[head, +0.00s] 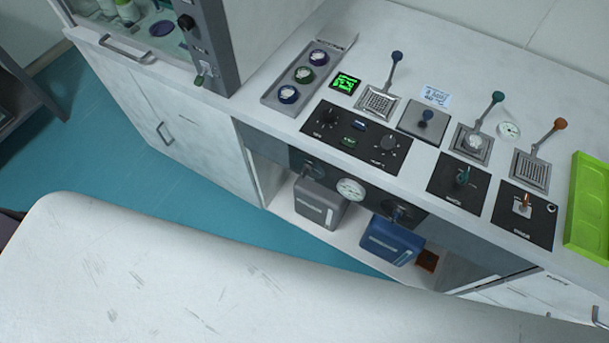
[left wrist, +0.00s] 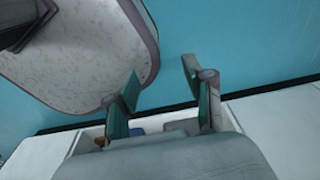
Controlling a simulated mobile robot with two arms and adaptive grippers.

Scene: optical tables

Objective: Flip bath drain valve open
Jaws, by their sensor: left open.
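Which fitting is the bath drain valve I cannot tell. In the head view, two dark valve handles stick out of the bench front: one (head: 312,170) above a grey canister (head: 320,203), one (head: 400,213) above a blue canister (head: 391,240). On the worktop, a teal-handled valve (head: 462,177) and an orange-handled valve (head: 523,204) stand on black plates. My left gripper (left wrist: 161,82) shows only in the left wrist view, open and empty, its teal-padded fingers apart over the floor near the bench. No contact with a valve is visible. My right gripper is out of view.
A round gauge (head: 351,189) sits on the bench front. Teal floor is clear.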

